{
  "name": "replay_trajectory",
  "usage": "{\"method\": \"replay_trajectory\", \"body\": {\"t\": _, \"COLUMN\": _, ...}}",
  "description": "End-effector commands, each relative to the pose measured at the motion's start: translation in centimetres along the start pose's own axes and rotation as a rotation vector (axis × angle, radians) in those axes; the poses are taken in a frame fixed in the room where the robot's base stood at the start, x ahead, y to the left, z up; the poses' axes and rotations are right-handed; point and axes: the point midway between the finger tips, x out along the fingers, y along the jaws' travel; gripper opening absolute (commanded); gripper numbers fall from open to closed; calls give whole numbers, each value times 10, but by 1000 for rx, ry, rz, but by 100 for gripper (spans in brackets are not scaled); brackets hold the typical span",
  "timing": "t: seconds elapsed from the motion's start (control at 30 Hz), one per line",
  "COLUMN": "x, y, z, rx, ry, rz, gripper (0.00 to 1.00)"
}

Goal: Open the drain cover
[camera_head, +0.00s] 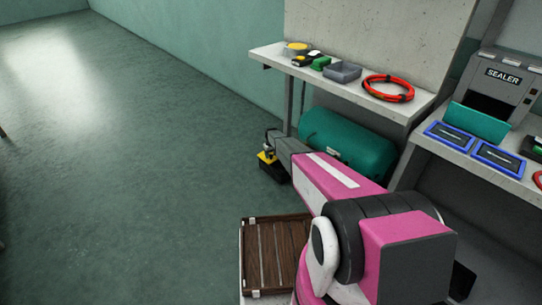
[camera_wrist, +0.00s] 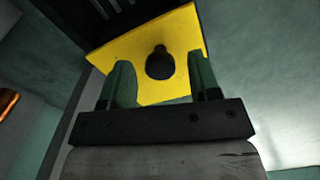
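A yellow plate with a black round knob (camera_wrist: 160,63) fills the upper middle of the wrist view; it looks like the drain cover (camera_wrist: 125,48). In the head view, a small yellow part (camera_head: 266,157) shows on a black block on the floor, at the end of my arm. My gripper (camera_wrist: 161,72) is open, its two green fingers on either side of the knob in the picture. Gaps show between the knob and both fingers. I cannot tell how far the fingertips are from the plate. My gripper is mostly hidden in the head view.
A teal tank (camera_head: 348,143) lies under a shelf (camera_head: 345,93) that holds a red coil (camera_head: 388,88) and a grey tray (camera_head: 342,71). A sealer (camera_head: 500,85) stands at the right. A brown slatted crate (camera_head: 272,255) is near my arm. The left floor is clear.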

Motion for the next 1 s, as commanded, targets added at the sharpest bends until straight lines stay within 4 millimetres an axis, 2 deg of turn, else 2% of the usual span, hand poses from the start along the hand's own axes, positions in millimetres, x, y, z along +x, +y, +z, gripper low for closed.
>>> {"method": "replay_trajectory", "body": {"t": 0.27, "x": -16, "y": 0, "z": 1, "rx": 0, "ry": 1, "rz": 0, "gripper": 56}}
{"method": "replay_trajectory", "body": {"t": 0.7, "x": -93, "y": 0, "z": 1, "rx": 0, "ry": 1, "rz": 0, "gripper": 56}}
{"method": "replay_trajectory", "body": {"t": 0.83, "x": -105, "y": 0, "z": 0, "rx": 0, "ry": 1, "rz": 0, "gripper": 56}}
{"method": "replay_trajectory", "body": {"t": 1.0, "x": -108, "y": 0, "z": 0, "rx": 0, "ry": 0, "rz": 0, "gripper": 56}}
